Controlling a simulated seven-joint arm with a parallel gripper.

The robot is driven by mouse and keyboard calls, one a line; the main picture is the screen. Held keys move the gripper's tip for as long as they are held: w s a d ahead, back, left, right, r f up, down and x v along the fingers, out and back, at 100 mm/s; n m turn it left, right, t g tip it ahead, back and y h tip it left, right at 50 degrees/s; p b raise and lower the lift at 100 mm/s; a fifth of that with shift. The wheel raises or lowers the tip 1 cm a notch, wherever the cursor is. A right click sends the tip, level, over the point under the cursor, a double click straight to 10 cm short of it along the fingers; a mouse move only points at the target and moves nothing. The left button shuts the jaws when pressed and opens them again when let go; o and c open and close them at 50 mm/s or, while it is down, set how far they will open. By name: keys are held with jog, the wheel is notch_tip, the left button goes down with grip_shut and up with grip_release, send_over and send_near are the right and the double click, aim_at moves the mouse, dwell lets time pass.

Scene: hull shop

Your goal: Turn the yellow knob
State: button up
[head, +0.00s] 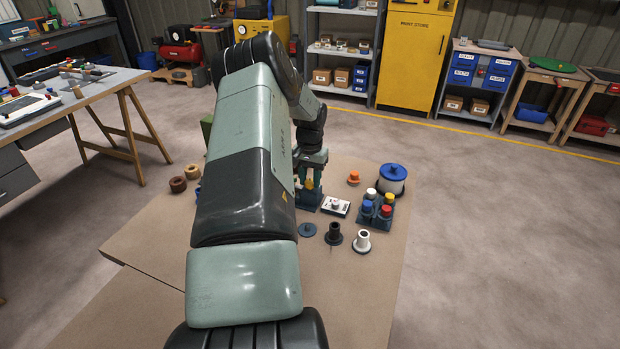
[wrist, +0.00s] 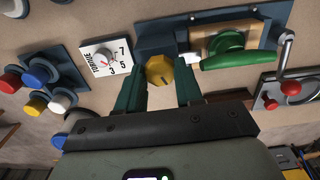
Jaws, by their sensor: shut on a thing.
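The yellow knob (wrist: 159,71) sits at the middle of the wrist view, a faceted cap with a dark mark on its face. It stands at the edge of a dark blue base plate. My gripper (wrist: 161,82) has one green finger on each side of it, closed on its sides. In the head view, my gripper (head: 311,168) points down at the bench, and a small part of the yellow knob (head: 309,185) shows between the fingers. A white torque dial plate (wrist: 105,58) with numbers and a pinkish pointer lies just left of the knob.
A green handle (wrist: 238,58) on a wooden block is close right of my fingers. Coloured pegs (wrist: 35,102) fill a blue block at left. A blue-lidded tub (head: 392,187) stands at the bench's right.

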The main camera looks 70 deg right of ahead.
aim_at(310, 181)
jog(key=m, duration=0.4)
jog(key=shift+m, duration=0.4)
jog(key=m, duration=0.3)
jog(key=shift+m, duration=0.3)
jog(key=m, duration=0.4)
jog(key=shift+m, duration=2.1)
jog(key=o, duration=1)
jog(key=shift+o, duration=0.2)
notch_tip(310, 181, up, 11)
